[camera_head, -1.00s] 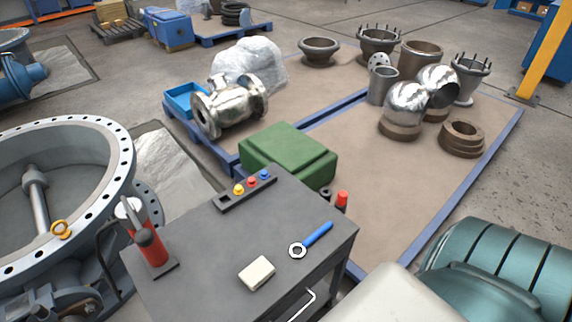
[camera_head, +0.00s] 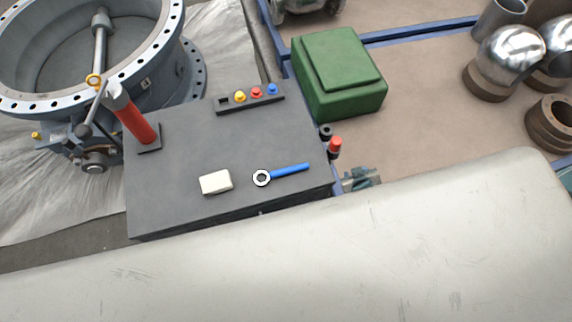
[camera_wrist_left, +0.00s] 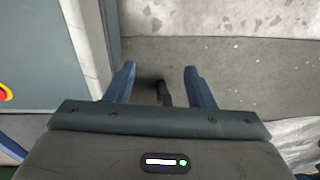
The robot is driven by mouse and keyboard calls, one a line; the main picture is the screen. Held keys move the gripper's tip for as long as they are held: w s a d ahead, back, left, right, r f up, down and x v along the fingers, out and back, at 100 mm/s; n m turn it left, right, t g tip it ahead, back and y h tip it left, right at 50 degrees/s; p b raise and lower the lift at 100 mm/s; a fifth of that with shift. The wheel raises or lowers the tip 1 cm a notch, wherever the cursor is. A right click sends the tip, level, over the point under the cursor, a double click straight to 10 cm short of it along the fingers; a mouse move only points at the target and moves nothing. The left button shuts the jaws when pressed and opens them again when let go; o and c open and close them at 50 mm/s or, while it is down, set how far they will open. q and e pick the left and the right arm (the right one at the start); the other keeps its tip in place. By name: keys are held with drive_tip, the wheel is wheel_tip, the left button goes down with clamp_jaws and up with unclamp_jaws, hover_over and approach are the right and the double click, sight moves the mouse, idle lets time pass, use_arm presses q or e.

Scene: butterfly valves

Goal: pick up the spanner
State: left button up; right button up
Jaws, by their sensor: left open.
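The spanner (camera_head: 281,174) lies flat on the dark grey bench top (camera_head: 185,205). It has a blue handle pointing right and a pale ring end at the left. Neither gripper shows in the head view.
A white block (camera_head: 215,182) lies left of the spanner. A red-handled tool (camera_head: 135,122) stands at the bench's left, and a strip of coloured knobs (camera_head: 250,97) lies at the back. Red and black bottles (camera_head: 334,147) are past the right edge. A large flanged valve (camera_head: 150,70) stands left.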

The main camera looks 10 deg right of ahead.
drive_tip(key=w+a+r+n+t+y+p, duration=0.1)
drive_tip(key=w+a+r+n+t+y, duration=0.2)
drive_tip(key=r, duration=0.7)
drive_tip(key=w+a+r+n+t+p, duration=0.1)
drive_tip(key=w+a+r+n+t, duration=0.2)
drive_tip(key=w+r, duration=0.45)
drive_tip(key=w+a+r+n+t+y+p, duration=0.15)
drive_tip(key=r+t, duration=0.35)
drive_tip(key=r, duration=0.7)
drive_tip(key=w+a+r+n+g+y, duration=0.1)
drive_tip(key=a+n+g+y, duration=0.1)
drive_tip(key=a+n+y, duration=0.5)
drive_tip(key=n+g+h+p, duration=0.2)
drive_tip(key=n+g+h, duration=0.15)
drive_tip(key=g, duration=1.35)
hover_over(293, 168)
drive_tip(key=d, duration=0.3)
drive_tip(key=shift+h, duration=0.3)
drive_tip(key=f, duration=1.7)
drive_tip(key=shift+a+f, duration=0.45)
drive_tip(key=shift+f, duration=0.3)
use_arm(q)
drive_tip(key=s+r+p, duration=0.1)
drive_tip(key=s+r, duration=0.2)
drive_tip(key=r, duration=0.2)
drive_tip(key=shift+r, duration=0.25)
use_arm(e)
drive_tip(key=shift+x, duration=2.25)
